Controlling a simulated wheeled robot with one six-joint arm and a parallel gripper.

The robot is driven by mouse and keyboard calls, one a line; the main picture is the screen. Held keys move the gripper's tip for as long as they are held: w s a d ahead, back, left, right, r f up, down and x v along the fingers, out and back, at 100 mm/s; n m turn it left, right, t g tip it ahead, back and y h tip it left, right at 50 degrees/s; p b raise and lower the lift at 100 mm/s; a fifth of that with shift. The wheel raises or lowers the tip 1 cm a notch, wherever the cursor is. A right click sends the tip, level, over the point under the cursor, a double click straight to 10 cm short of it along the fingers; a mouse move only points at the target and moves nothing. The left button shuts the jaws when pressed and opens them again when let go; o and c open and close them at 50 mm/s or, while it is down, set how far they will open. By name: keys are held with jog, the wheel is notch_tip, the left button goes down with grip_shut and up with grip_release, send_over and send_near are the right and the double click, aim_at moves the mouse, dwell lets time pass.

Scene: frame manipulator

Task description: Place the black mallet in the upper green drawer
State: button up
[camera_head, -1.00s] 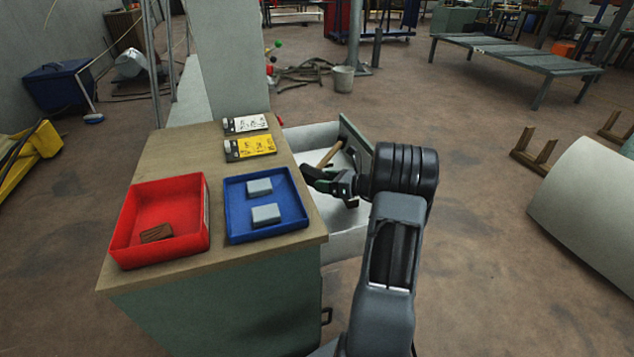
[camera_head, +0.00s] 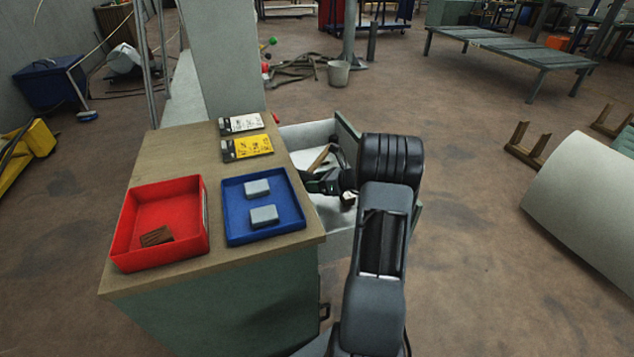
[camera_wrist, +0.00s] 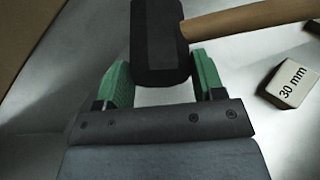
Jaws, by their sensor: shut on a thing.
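The black mallet shows its dark head (camera_wrist: 160,45) between the green fingers of my gripper (camera_wrist: 163,80) in the wrist view. Its wooden handle (camera_wrist: 250,20) runs off to the upper right. My gripper is shut on the head. In the head view the handle (camera_head: 319,158) shows inside the open drawer (camera_head: 305,134), beside my gripper (camera_head: 316,184), which is low within the drawer. The drawer has pale walls and sticks out from the right side of the green cabinet (camera_head: 225,300). My arm hides part of the drawer; I cannot tell whether the mallet touches its floor.
A block marked 30 mm (camera_wrist: 293,84) lies in the drawer, right of my gripper. On the cabinet top stand a red bin (camera_head: 118,240) with a brown block, a blue tray (camera_head: 232,205) with two grey blocks, and two boxes (camera_head: 246,147).

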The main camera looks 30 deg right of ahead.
jog(key=shift+f, duration=0.4)
jog(key=o, duration=1.2)
jog(key=shift+r, duration=0.15)
jog(key=v, duration=0.4)
jog(key=p+v, duration=0.1)
jog(key=v, duration=0.7)
jog(key=shift+r+p, duration=0.4)
jog(key=shift+r, duration=0.05)
